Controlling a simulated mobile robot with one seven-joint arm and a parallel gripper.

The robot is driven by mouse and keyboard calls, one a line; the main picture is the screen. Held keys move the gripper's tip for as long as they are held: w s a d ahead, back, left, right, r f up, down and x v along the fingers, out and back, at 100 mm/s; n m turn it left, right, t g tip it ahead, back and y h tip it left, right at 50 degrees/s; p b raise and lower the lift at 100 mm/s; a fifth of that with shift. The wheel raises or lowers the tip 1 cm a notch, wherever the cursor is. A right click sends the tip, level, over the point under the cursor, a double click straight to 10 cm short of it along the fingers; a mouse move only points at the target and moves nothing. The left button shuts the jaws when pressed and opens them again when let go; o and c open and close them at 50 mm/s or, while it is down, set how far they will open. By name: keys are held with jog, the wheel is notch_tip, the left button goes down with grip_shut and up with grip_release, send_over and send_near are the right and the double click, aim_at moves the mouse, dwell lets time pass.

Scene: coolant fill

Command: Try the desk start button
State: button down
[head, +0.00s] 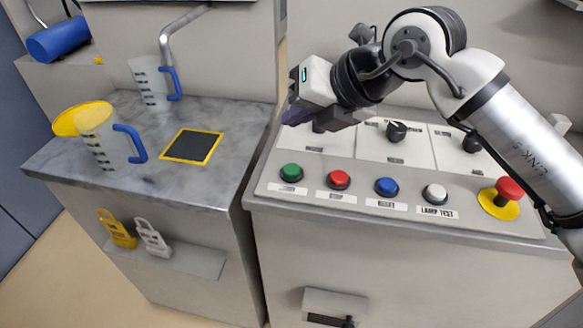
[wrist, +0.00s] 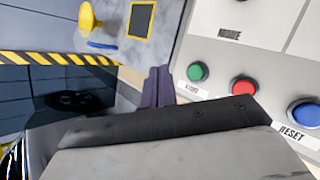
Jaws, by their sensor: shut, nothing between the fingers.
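The desk (head: 350,230) has a sloped panel with a row of push buttons. The green button (head: 291,173) is at the left end; its label is too blurred to read surely. It also shows in the wrist view (wrist: 197,72), right of my fingertips. The red button (head: 338,180) is to its right, then the blue button (head: 386,186), labelled RESET in the wrist view, and a white button (head: 435,194) labelled lamp test. My gripper (head: 292,118) is shut and empty, above the panel's left edge and apart from the green button.
A red mushroom button (head: 510,188) on a yellow base stands at the panel's right end. Rotary knobs (head: 396,131) sit behind the buttons. On the left counter (head: 180,112) are two jugs, one with a yellow funnel (head: 70,122), and a dark yellow-edged pad (head: 192,146).

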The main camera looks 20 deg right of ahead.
jog(key=b, duration=0.3)
send_over(297, 171)
notch_tip(297, 171, down, 6)
jog(key=shift+f, duration=0.25)
jog(key=shift+f+b, duration=0.6)
jog(key=shift+b, duration=0.2)
jog(key=shift+f, duration=0.15)
dwell(0.9)
jog(key=shift+f+b, duration=0.3)
jog(key=shift+b, duration=0.45)
jog(key=shift+f+b, duration=0.5)
jog(key=shift+b, duration=0.1)
dwell(0.4)
jog(key=shift+r, duration=0.1)
jog(key=shift+r+p, duration=0.4)
jog(key=shift+r, duration=0.5)
jog(key=shift+r, duration=0.1)
